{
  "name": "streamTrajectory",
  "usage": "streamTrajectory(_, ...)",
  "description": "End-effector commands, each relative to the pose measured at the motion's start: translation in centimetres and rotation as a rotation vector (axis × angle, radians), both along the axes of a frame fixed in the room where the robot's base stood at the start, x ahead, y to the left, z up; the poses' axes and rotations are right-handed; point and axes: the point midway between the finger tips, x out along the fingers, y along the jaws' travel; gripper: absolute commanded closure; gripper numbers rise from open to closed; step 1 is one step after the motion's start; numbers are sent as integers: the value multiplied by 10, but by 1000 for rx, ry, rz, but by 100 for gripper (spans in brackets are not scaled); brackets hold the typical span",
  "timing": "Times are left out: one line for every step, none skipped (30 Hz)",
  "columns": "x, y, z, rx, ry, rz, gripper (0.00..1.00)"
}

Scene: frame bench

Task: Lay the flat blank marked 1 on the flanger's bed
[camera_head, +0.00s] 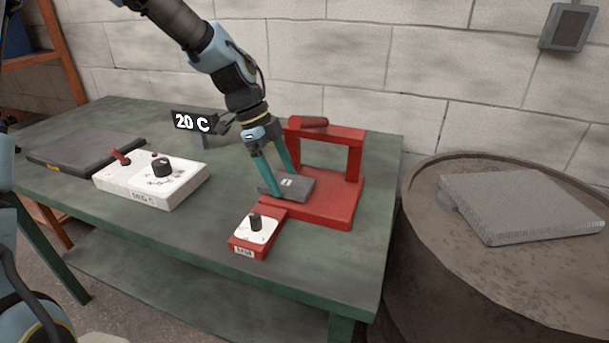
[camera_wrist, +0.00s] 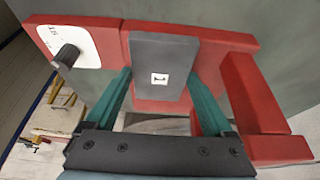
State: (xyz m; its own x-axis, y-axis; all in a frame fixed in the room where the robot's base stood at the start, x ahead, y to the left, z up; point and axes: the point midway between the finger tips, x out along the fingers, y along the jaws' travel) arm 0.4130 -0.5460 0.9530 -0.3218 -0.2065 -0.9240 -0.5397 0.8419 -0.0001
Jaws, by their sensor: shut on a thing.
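The flat blank marked 1 (camera_head: 298,187) is a dark grey rectangular plate with a small white label. My gripper (camera_head: 277,188) is shut on the blank, with its teal fingers on either side of it. In the wrist view the blank (camera_wrist: 163,55) lies between the fingers, over the red bed. The flanger (camera_head: 325,205) is a red machine with a flat bed and a raised frame. The blank is over the left part of the bed; I cannot tell whether it touches it. The flanger's dial box (camera_head: 255,232) has a white face and a black knob.
A white control box (camera_head: 152,185) with a red lever and black knob stands left on the green bench (camera_head: 210,240). A dark flat plate (camera_head: 85,155) lies behind it. A display reading 20 C (camera_head: 192,123) stands at the back. A barrel (camera_head: 430,260) at right bears a grey slab (camera_head: 520,205).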

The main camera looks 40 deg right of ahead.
Motion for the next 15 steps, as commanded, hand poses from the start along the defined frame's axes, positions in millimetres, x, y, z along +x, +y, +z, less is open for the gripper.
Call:
streamTrajectory(-5,-3,1,1,0,0,90)
streamTrajectory(-7,-4,1,0,0,0,90)
streamTrajectory(-8,-5,0,0,0,1,90)
streamTrajectory(-10,-6,0,0,0,1,90)
streamTrajectory(-11,-7,0,0,0,1,90)
streamTrajectory(-15,-10,1,1,0,0,90)
streamTrajectory(-19,-12,1,0,1,-1,90)
streamTrajectory(-23,-15,2,0,0,-3,90)
streamTrajectory(-29,-19,2,0,1,-4,90)
streamTrajectory(-34,-22,3,0,0,-4,90)
streamTrajectory(-38,-25,3,1,0,-4,90)
streamTrajectory(-44,-28,2,-1,0,-4,90)
streamTrajectory(-47,-30,2,0,0,-3,90)
streamTrajectory(-47,-29,1,2,1,0,90)
streamTrajectory(-46,-29,-1,1,1,1,90)
